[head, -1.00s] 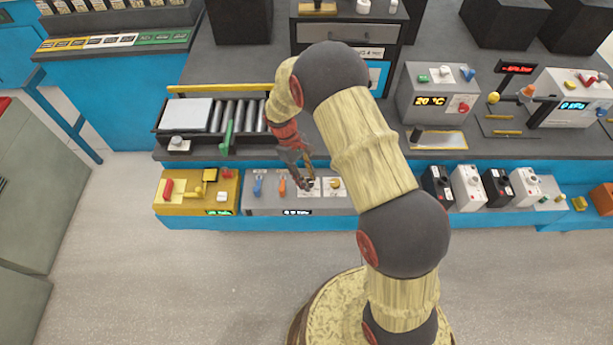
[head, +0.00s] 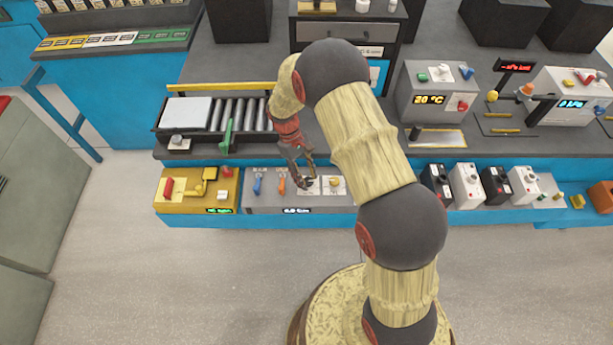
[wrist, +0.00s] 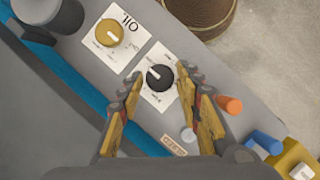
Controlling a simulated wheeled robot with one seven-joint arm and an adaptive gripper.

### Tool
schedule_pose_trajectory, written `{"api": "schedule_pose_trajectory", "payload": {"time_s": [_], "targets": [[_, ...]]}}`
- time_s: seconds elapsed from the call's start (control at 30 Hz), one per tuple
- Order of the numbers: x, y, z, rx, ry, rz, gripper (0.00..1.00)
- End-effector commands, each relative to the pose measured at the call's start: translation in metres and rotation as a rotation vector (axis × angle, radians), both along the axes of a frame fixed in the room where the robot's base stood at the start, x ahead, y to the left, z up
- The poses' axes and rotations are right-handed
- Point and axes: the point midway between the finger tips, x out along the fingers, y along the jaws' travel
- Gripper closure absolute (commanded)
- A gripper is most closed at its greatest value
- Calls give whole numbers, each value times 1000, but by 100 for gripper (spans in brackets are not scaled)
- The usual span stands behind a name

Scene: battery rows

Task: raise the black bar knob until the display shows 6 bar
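The black knob (wrist: 159,78) sits on a white plate on the grey panel (head: 330,203); its pale pointer line shows in the wrist view. My gripper (wrist: 161,82) is over it with the fingers apart, one on each side of the knob. A gap shows on the left; on the right I cannot tell whether the fingertip touches. In the head view my gripper (head: 307,181) hides much of the knob. A small dark display (head: 297,210) with pale characters is on the panel's front; its value is too small to read surely.
A yellow knob (wrist: 109,33) marked OIL is beside the black knob. An orange lever (head: 282,184) and a blue lever (head: 257,184) stand left of it in the head view. A yellow box (head: 168,204) is further left, several black and white boxes (head: 466,187) to the right.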

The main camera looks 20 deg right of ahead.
Motion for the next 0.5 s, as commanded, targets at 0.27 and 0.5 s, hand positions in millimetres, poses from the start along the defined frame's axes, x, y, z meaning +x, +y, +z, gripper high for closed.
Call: {"api": "schedule_pose_trajectory", "payload": {"time_s": [0.27,0.5], "targets": [[0,0,0,0,0,1,54],[2,0,3,0,-1,1,54]]}}
